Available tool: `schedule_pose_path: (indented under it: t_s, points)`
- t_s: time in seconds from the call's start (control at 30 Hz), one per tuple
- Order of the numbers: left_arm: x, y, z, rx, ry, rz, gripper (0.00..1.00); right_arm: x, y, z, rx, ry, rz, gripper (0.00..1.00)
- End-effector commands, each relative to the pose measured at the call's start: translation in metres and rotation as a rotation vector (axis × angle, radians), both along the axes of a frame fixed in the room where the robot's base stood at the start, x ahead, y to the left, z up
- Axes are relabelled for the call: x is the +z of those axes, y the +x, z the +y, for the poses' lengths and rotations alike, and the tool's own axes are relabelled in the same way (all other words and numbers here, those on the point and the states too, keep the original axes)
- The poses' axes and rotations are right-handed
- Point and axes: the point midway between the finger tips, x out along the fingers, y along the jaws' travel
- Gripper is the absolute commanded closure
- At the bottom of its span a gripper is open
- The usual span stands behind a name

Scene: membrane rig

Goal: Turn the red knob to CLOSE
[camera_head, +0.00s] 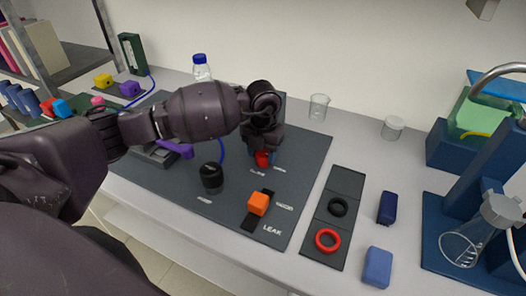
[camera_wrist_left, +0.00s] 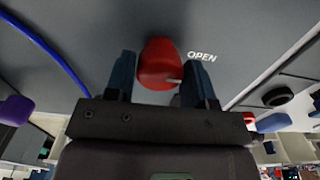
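The red knob (camera_head: 262,158) shows below my left gripper (camera_head: 264,146) in the head view, mostly hidden by it. In the left wrist view the red knob (camera_wrist_left: 158,63) sits between the two blue fingers of my left gripper (camera_wrist_left: 158,72). A finger stands on each side, with a narrow gap visible, so the gripper looks open around the knob. The knob's white mark points right, toward the printed word OPEN (camera_wrist_left: 202,56). No CLOSE label is readable. My right gripper is not in view.
On the dark panel (camera_head: 315,150) are a black knob (camera_head: 211,178), an orange block (camera_head: 258,204) by LEAK and a purple lever (camera_head: 177,149). To the right lie black and red rings (camera_head: 328,240), blue blocks (camera_head: 378,267) and a flask stand (camera_head: 440,225). Beakers (camera_head: 318,107) stand behind.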

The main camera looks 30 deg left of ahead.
Motion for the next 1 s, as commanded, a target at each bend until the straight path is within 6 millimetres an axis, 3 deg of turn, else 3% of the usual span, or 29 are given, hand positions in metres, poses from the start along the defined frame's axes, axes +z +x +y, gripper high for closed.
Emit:
schedule_pose_path:
  t_s: [0.03,0.17,0.57,1.0]
  points:
    - [0.000,0.000,0.000,0.000,0.000,0.000,0.58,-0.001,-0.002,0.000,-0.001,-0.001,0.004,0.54]
    - [0.000,0.000,0.000,0.000,0.000,0.000,0.78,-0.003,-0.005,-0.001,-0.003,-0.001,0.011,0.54]
    - [0.000,0.000,0.000,-0.078,0.001,0.000,0.78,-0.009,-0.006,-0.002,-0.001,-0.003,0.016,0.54]
    - [-0.001,0.001,0.001,-0.441,0.001,-0.001,0.78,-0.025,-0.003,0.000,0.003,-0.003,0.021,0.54]
